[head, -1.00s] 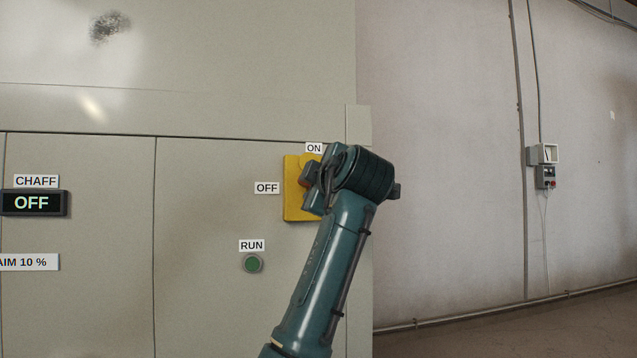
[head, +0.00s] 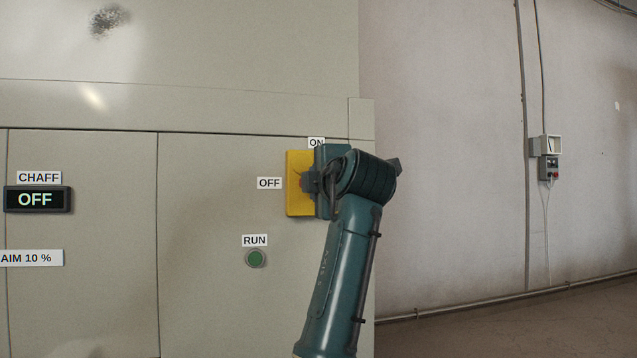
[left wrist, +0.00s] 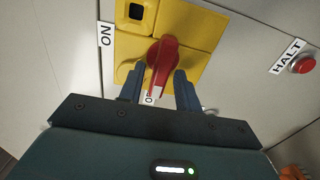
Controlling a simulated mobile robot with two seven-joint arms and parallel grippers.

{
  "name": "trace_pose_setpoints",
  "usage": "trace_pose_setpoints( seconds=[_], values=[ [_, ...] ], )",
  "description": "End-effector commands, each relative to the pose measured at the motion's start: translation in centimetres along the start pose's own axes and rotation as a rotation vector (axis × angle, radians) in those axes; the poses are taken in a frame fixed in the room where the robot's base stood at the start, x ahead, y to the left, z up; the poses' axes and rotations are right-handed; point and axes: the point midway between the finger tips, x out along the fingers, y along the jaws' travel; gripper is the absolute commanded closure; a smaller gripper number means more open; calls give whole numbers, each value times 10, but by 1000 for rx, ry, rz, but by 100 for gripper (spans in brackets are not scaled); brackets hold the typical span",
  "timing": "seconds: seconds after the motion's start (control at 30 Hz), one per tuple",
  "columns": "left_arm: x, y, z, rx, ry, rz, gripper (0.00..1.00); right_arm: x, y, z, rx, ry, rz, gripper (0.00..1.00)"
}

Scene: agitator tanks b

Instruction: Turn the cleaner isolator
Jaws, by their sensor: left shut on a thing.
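The cleaner isolator is a yellow plate (head: 299,160) near the cabinet's right edge, with an ON label (head: 316,143) above and an OFF label (head: 269,183) on its left. In the left wrist view its red handle (left wrist: 163,60) stands between my left gripper's fingers (left wrist: 160,90), which are shut on it. Part of a label (left wrist: 150,97) shows near the handle's tip, and the ON label (left wrist: 105,34) is at the left. In the head view my left gripper (head: 308,182) covers the plate's right part and most of the handle. My right gripper is in neither view.
A green RUN button (head: 255,258) sits below the isolator. A CHAFF display (head: 38,199) reading OFF is at the left. In the left wrist view a red HALT button (left wrist: 303,64) is to the right of the plate. A switch box (head: 549,168) hangs on the far wall.

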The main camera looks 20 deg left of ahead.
Motion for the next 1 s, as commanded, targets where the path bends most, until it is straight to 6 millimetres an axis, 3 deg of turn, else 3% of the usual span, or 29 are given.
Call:
trace_pose_setpoints(
  seconds=[0.2, 0.23, 0.27, 0.57, 0.77, 1.0],
  values=[
    [0, -3, 1, 1, -1, -7, 89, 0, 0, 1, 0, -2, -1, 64],
    [0, -3, 1, 2, -1, -7, 66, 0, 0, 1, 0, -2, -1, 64],
    [0, -3, 1, 2, -1, -8, 63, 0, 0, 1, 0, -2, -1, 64],
    [-2, -2, 1, 1, -2, -3, 62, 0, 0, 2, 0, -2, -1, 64],
    [-29, -3, 2, -2, -6, -2, 62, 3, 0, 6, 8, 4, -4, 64],
    [-83, -3, 1, 1, -3, -2, 62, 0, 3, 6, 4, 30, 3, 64]
  ],
)
